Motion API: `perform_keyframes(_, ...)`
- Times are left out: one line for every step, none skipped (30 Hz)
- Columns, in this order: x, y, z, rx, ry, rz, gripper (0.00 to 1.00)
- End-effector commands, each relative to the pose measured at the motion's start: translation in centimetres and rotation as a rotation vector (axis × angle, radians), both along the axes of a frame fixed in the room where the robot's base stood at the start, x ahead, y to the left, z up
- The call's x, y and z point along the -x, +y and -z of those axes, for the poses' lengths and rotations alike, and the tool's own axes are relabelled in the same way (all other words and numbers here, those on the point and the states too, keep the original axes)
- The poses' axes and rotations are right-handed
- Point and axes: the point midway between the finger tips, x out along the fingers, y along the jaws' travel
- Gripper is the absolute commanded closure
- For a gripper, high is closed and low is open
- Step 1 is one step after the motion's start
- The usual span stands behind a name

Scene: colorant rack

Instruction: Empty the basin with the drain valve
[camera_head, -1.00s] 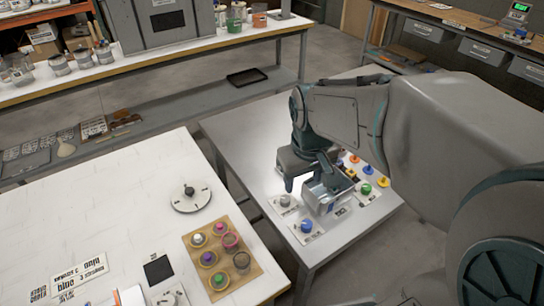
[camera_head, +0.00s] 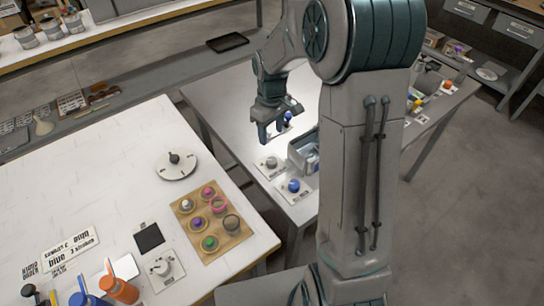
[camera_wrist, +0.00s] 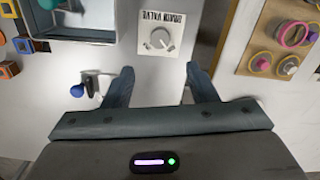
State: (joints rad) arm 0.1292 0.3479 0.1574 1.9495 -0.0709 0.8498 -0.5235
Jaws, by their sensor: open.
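The drain valve (camera_wrist: 158,41) is a grey knob on a white labelled plate, straight ahead of my fingers in the wrist view. In the head view its grey knob (camera_head: 271,163) stands at the left edge of the grey table, beside the basin (camera_head: 299,150). The basin's grey wall (camera_wrist: 85,36) shows at the upper left of the wrist view, cut off by the frame. I cannot tell its liquid level. My gripper (camera_head: 278,137) is open and empty, apart from the valve. Its spread fingers (camera_wrist: 162,82) have bare tabletop between them.
A blue-ended lever (camera_wrist: 79,90) stands left of my fingers. A blue knob (camera_head: 294,186) is in front of the valve. A wooden tray (camera_head: 232,243) of several pots is on the white table to the left. My arm hides part of the grey table.

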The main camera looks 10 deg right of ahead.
Motion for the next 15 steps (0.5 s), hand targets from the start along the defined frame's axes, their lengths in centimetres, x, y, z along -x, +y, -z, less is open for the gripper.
perform_keyframes(0.1,0.0,1.0,0.0,0.005,0.0,0.48)
perform_keyframes(0.1,0.0,1.6,-0.001,0.006,0.0,0.48)
perform_keyframes(0.2,0.0,2.5,-0.001,0.008,-0.001,0.48)
perform_keyframes(0.1,0.0,3.1,-0.001,0.006,-0.001,0.48)
perform_keyframes(0.2,0.0,3.8,-0.001,0.006,-0.001,0.48)
perform_keyframes(0.1,0.0,4.7,0.0,0.006,-0.001,0.48)
perform_keyframes(0.2,0.0,5.4,0.0,0.006,-0.001,0.48)
perform_keyframes(0.2,0.0,6.0,0.0,0.007,0.0,0.48)
perform_keyframes(0.2,0.0,6.9,0.0,0.006,0.0,0.48)
perform_keyframes(0.1,0.0,7.4,0.0,0.006,0.001,0.48)
perform_keyframes(0.1,0.0,7.9,0.001,0.004,0.001,0.48)
perform_keyframes(0.1,0.0,8.7,0.0,0.005,0.001,0.48)
perform_keyframes(0.1,0.0,9.1,0.0,0.004,0.001,0.48)
perform_keyframes(0.1,0.0,9.5,0.0,0.004,0.001,0.48)
perform_keyframes(0.1,0.0,10.0,-0.001,0.003,0.0,0.48)
